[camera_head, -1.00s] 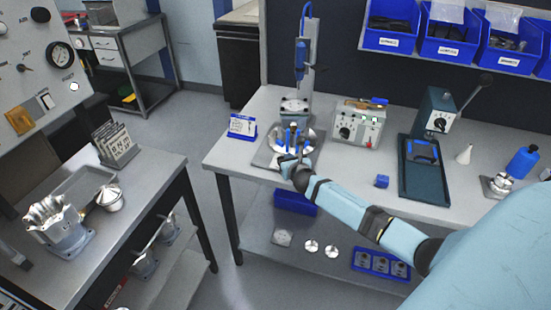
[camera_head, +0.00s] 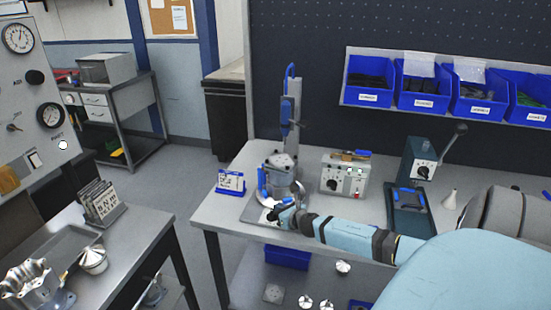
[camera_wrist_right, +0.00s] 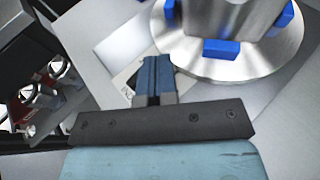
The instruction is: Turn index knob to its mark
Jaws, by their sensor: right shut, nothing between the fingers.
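In the head view, a metal housing (camera_head: 283,174) stands upright on a round base with blue clamps on the workbench. My right gripper (camera_head: 275,211) is low at the front of this base, near the bench's front edge. In the right wrist view my right gripper (camera_wrist_right: 156,68) has its blue fingers shut with nothing between them. They are over a pale card or plate (camera_wrist_right: 123,82) with dark marks, beside the shiny round base (camera_wrist_right: 240,62). I cannot make out an index knob there; the fingers may hide it. My left gripper is not in view.
A control box (camera_head: 345,175) with a dark knob and a teal press (camera_head: 412,185) stand right of the housing. A blue-framed card stand (camera_head: 230,182) is to its left. Blue bins (camera_head: 420,85) hang behind. A second table (camera_head: 130,240) is at the left.

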